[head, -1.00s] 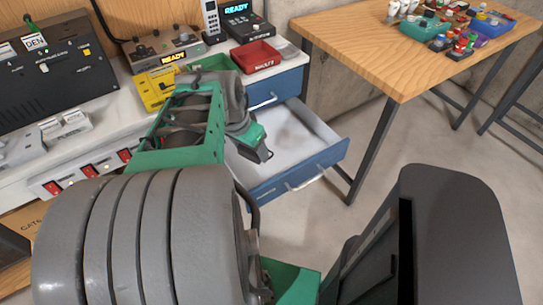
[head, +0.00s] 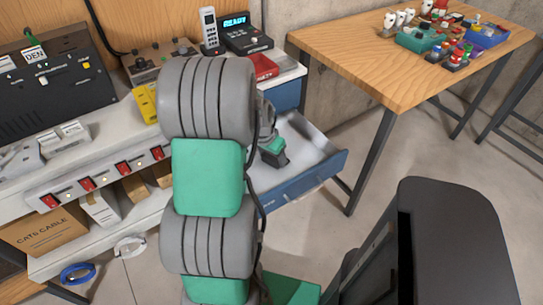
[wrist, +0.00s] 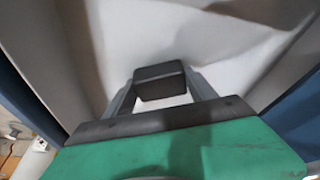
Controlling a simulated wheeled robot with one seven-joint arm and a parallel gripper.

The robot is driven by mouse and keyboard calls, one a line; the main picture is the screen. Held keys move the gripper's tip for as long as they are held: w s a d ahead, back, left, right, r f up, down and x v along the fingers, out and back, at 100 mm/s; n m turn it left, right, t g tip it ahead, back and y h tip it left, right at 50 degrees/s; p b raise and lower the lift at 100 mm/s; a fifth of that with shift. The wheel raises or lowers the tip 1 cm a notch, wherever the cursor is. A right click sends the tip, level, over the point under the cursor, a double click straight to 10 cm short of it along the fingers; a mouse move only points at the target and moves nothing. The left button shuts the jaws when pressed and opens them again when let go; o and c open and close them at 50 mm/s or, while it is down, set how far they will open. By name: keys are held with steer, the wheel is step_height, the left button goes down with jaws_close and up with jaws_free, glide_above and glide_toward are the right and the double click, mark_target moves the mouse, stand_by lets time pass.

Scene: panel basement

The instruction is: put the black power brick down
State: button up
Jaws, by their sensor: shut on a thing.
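The black power brick (wrist: 159,78) is a small dark block between the two fingers of my gripper (wrist: 160,90) in the wrist view. My gripper is shut on it. Both are inside the open drawer, over its pale floor. I cannot tell whether the brick touches the floor. In the head view my gripper (head: 273,155) is low at the drawer's left part, and the brick is hidden there. The drawer (head: 303,187) has a blue front and a white inside.
My arm covers part of the white bench. A wooden table (head: 375,62) with bins stands at the right. The drawer's right part is clear.

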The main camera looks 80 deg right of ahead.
steer(key=o, duration=1.7)
steer(key=v, duration=1.2)
steer(key=shift+a+r, duration=0.1)
